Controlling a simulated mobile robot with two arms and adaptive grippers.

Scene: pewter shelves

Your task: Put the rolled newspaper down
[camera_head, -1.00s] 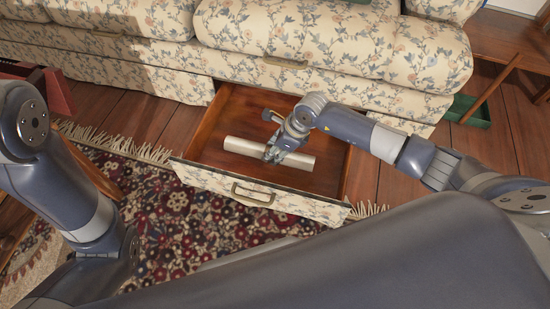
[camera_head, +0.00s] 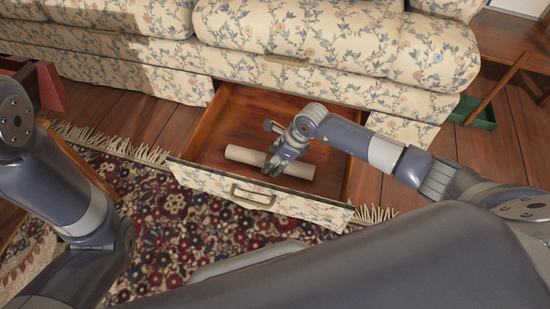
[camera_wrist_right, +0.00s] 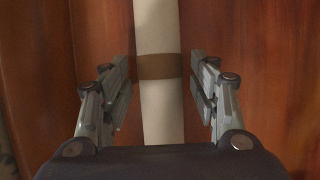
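The rolled newspaper (camera_head: 243,154) is a pale grey roll lying crosswise inside the open wooden drawer (camera_head: 225,112) under the sofa. In the right wrist view the roll (camera_wrist_right: 158,35) has a brown band around its middle. My right gripper (camera_head: 274,168) is at the middle of the roll. In the right wrist view its two fingers (camera_wrist_right: 162,92) stand either side of the roll, with a gap on each side, so it is open. My left arm shows at the left of the head view, but its gripper is out of view.
The floral sofa (camera_head: 340,50) stands behind the drawer. The drawer's floral front has a metal handle (camera_head: 252,197). A patterned rug (camera_head: 190,225) lies in front. A green box (camera_head: 470,112) sits on the floor at right. The drawer floor around the roll is clear.

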